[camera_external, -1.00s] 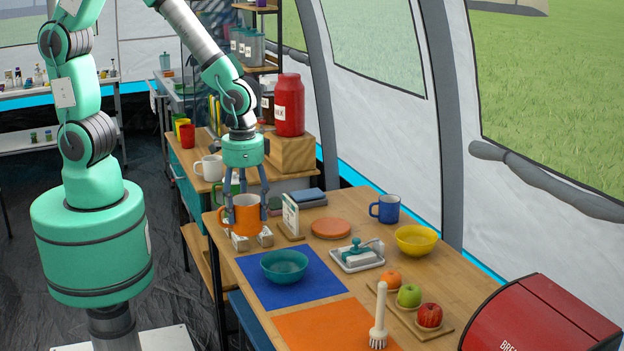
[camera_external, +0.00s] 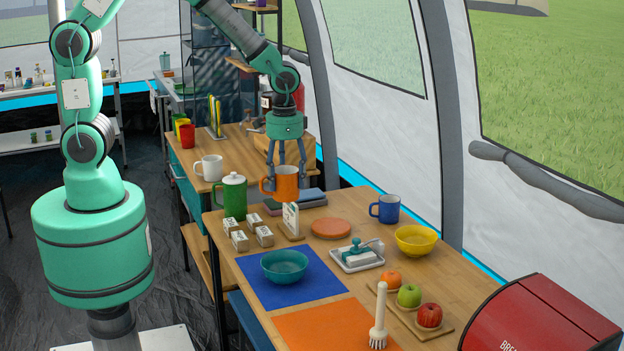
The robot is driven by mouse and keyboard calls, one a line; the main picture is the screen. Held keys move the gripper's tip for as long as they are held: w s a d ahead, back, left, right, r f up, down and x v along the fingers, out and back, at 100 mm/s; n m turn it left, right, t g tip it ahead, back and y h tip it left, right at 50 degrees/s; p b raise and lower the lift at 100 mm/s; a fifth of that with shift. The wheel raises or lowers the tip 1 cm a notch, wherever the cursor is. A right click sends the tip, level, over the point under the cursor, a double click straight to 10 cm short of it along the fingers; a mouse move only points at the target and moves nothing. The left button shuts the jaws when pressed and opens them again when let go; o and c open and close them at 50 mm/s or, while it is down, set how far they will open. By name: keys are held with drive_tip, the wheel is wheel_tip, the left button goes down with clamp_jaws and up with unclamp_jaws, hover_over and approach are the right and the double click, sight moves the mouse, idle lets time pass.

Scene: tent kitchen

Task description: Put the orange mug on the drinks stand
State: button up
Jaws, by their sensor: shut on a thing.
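The orange mug (camera_external: 287,184) is held upright by my gripper (camera_external: 286,172), whose fingers are shut on it from above. The mug appears raised, in front of or above the blue-grey books at the back left part of the near table (camera_external: 330,265). Its handle points left. I cannot tell the exact gap below it. The drinks stand is not clearly identifiable; a wooden box-like stand (camera_external: 270,147) shows on the back table, partly hidden behind my gripper and arm.
A white mug (camera_external: 209,167) stands on the back table. A blue mug (camera_external: 386,208) stands right.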

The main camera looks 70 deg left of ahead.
drive_tip(key=w+a, duration=0.3)
drive_tip(key=a, duration=1)
drive_tip(key=w+a, duration=0.3)
drive_tip(key=a, duration=1)
drive_tip(key=w+a, duration=0.3)
drive_tip(key=a, duration=1)
drive_tip(key=s+a, duration=0.6)
drive_tip(key=a, duration=0.6)
drive_tip(key=s+a+b, duration=0.1)
drive_tip(key=s+a, duration=0.4)
drive_tip(key=a, duration=0.7)
drive_tip(key=s+a, duration=0.6)
drive_tip(key=a, duration=0.7)
drive_tip(key=shift+d+f, duration=0.2)
drive_tip(key=shift+f, duration=1.2)
drive_tip(key=shift+d+f, duration=0.2)
drive_tip(key=shift+f, duration=1.2)
drive_tip(key=shift+f+b, duration=0.55)
drive_tip(key=shift+f, duration=1.95)
